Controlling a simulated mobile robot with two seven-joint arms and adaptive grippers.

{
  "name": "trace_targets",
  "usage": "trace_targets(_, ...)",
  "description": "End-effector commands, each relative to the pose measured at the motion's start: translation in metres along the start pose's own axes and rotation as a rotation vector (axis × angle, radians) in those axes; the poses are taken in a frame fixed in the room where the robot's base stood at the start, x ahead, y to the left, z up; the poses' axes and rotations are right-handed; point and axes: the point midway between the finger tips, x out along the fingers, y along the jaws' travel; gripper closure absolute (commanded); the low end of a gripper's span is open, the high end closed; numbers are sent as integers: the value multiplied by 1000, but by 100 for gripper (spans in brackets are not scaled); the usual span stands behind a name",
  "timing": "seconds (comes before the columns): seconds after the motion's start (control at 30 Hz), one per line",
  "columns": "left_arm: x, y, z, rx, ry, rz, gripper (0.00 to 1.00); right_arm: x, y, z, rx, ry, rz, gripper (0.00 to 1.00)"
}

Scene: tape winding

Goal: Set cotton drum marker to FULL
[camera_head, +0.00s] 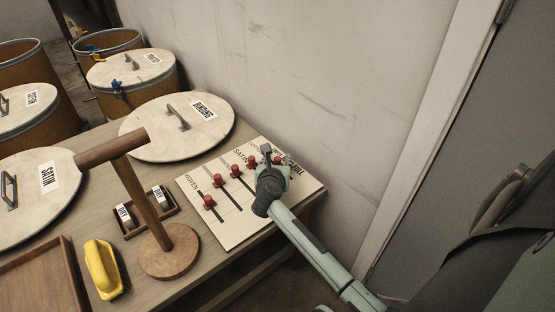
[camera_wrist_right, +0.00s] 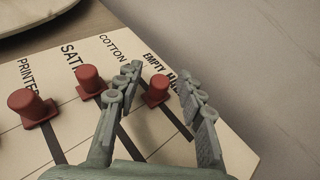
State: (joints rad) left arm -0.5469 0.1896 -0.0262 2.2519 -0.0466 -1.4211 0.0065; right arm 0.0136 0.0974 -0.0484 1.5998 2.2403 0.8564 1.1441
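The white marker board (camera_head: 232,232) lies on the table's right end with several red knobs on dark slots. In the right wrist view, the cotton drum marker, a red knob (camera_wrist_right: 157,90), sits below the COTTON label, close to the EMPTY label. My right gripper (camera_wrist_right: 158,78) is open, one finger on each side of this knob; whether they touch it is unclear. In the head view my right gripper (camera_head: 271,160) hides part of the board's far end. The satin knob (camera_wrist_right: 91,80) and printed knob (camera_wrist_right: 29,105) are left of the fingers. My left gripper is out of view.
A round lid labelled BINDING (camera_head: 160,145) lies behind the board. A wooden stand (camera_head: 168,252), a yellow-handled tool (camera_head: 103,268) and a small tray of labelled blocks (camera_head: 168,198) are to the left. The wall (camera_head: 290,70) stands close behind.

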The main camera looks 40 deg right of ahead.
Motion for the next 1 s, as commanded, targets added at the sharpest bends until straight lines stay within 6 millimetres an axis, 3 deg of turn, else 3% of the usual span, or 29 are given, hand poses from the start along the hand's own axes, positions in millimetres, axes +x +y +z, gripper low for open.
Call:
trace_targets(0.3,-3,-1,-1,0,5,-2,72,4,0,0,0,0,1,61)
trace_targets(0.63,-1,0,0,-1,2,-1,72,4,0,0,-1,0,1,100)
trace_targets(1.0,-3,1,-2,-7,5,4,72,2,-1,0,-1,0,1,100)
